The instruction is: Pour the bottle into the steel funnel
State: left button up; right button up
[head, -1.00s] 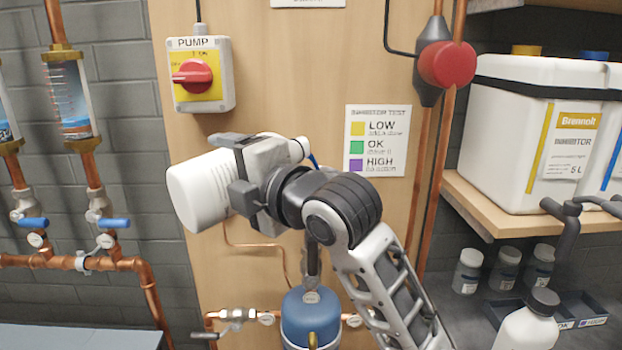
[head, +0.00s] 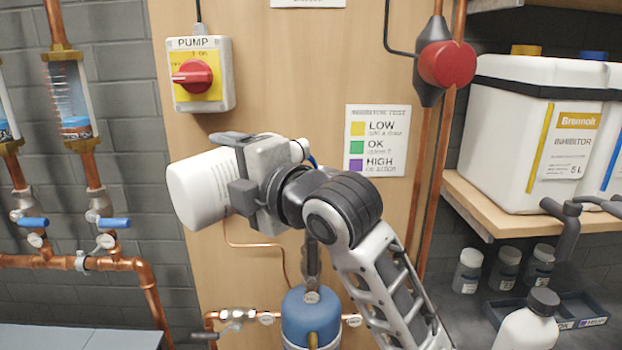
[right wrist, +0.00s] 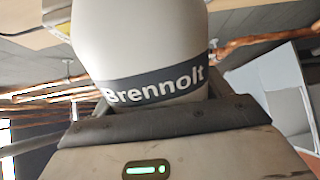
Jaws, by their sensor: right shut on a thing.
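A white bottle (head: 200,188) is held by my right gripper (head: 250,180) in front of the wood panel. The bottle lies tipped well over, with its broad end to the left. In the right wrist view the bottle (right wrist: 140,40) fills the top centre, with a dark "Brennolt" band across it, between the jaws (right wrist: 155,115). My right gripper is shut on it. I cannot make out the steel funnel; the gripper and arm hide part of the panel. The bottle's mouth is not clearly seen, and no stream of liquid shows. My left gripper is out of view.
A blue vessel (head: 310,318) with pipework stands below the gripper. A pump switch (head: 198,75) and test chart (head: 377,140) are on the panel. A large white container (head: 525,130) sits on the right shelf. Another white bottle (head: 528,325) and small jars (head: 468,270) stand below.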

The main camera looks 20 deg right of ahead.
jog(key=shift+r, duration=0.15)
dwell(1.4)
jog(key=shift+d+r+m, duration=0.2)
jog(key=shift+r+m, duration=0.75)
jog(key=shift+m, duration=0.05)
dwell(3.7)
jog(key=shift+w+d+m, duration=0.1)
jog(key=shift+w+m, duration=0.05)
jog(key=shift+m, duration=0.15)
dwell(1.5)
